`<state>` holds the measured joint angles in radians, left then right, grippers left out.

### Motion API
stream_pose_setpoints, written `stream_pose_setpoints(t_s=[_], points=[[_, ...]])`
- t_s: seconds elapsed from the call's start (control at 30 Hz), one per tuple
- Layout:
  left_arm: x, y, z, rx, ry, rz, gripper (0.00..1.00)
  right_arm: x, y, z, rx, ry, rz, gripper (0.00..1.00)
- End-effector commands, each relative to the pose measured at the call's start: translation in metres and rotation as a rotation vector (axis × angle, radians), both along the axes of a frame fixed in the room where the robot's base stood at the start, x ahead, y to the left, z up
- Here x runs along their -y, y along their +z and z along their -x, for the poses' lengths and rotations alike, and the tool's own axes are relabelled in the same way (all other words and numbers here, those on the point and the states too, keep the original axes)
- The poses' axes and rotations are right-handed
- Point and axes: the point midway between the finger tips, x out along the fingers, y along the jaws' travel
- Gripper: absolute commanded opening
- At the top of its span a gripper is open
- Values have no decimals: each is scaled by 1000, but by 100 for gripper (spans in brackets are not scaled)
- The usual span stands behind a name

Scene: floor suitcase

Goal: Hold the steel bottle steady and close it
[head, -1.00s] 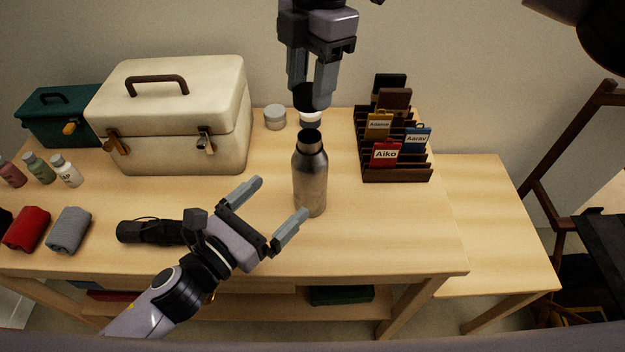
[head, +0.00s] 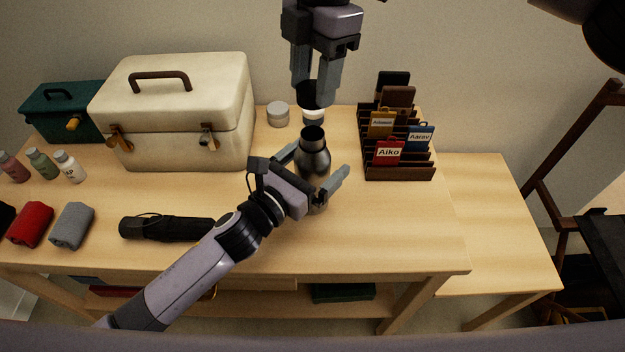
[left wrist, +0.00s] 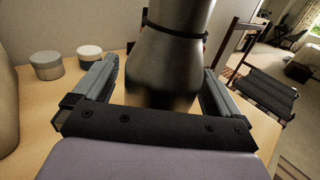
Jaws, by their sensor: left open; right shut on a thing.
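The steel bottle (head: 314,160) stands upright on the table with its dark neck open at the top. It also shows in the left wrist view (left wrist: 170,62), between the fingers. My left gripper (head: 318,168) is open, its fingers on either side of the bottle's body; gaps show in the left wrist view (left wrist: 160,85). My right gripper (head: 315,85) is above the bottle, shut on the black cap (head: 311,95). The cap is above the neck and apart from it. The bottle's lower part is partly hidden by my left gripper.
A cream case (head: 180,120) and a teal box (head: 62,112) stand at the back left. A dark card rack (head: 400,173) stands to the right. A small grey tin (head: 278,115) is behind the bottle. A black umbrella (head: 165,228) lies in front.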

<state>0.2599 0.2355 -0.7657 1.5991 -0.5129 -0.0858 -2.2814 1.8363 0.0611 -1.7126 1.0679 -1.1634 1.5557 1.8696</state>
Motion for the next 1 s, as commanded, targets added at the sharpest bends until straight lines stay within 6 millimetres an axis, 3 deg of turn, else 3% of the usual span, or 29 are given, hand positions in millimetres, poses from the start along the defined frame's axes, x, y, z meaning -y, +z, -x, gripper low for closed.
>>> stream_pose_setpoints(t_s=[0.47,0.7,0.73,0.87,1.0], points=[[7,1,-8,1,-1,0,99,0,0,0,0,0,0,19],[7,0,-8,1,-1,-1,24,0,0,0,0,0,0,19],[7,0,-8,1,-1,-1,19,0,0,0,0,0,0,19],[7,0,-8,1,-1,-1,18,0,-5,0,-1,0,1,19],[7,0,-8,1,-1,-1,18,0,-23,1,-4,1,0,19]])
